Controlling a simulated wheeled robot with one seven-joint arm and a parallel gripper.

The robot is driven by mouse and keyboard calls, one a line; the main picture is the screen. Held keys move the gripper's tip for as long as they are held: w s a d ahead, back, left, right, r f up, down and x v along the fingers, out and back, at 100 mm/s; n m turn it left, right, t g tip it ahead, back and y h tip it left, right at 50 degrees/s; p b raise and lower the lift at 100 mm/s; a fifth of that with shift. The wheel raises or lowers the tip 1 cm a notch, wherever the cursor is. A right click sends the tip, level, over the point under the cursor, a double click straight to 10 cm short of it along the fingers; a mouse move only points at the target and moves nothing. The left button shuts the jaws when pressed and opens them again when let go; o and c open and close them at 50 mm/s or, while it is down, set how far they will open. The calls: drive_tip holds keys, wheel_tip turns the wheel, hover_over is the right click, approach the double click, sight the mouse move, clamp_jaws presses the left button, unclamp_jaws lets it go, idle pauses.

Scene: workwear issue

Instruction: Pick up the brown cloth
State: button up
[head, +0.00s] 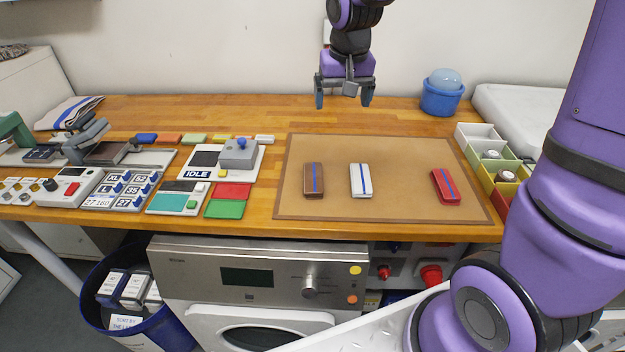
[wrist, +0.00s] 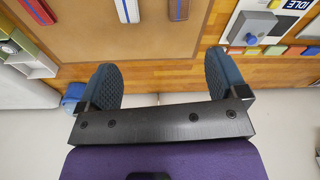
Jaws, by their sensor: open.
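The brown cloth (head: 314,181) is a small folded strip with a blue stripe, lying at the left of the tan mat (head: 400,209). It also shows at the top of the wrist view (wrist: 178,9). A white cloth (head: 361,181) with a blue stripe lies to its right, and a red cloth (head: 446,187) with a blue stripe lies farther right on the mat. My gripper (head: 345,100) is open and empty. It hangs above the back of the table, behind the cloths and apart from them; its two fingers also show in the wrist view (wrist: 164,85).
Left of the mat stand a grey device with a blue knob (head: 239,152) and green and red pads (head: 225,209). Sorting bins (head: 477,135) line the right, with a blue tub (head: 441,98) behind. The mat around the cloths is clear.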

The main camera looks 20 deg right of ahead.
drive_tip(key=m+g, duration=0.1)
drive_tip(key=g, duration=0.1)
hover_over(313, 176)
wheel_tip(313, 176, down, 16)
wheel_tip(313, 176, down, 11)
drive_tip(key=shift+f, duration=0.1)
drive_tip(key=shift+c, duration=0.4)
drive_tip(key=c, duration=0.9)
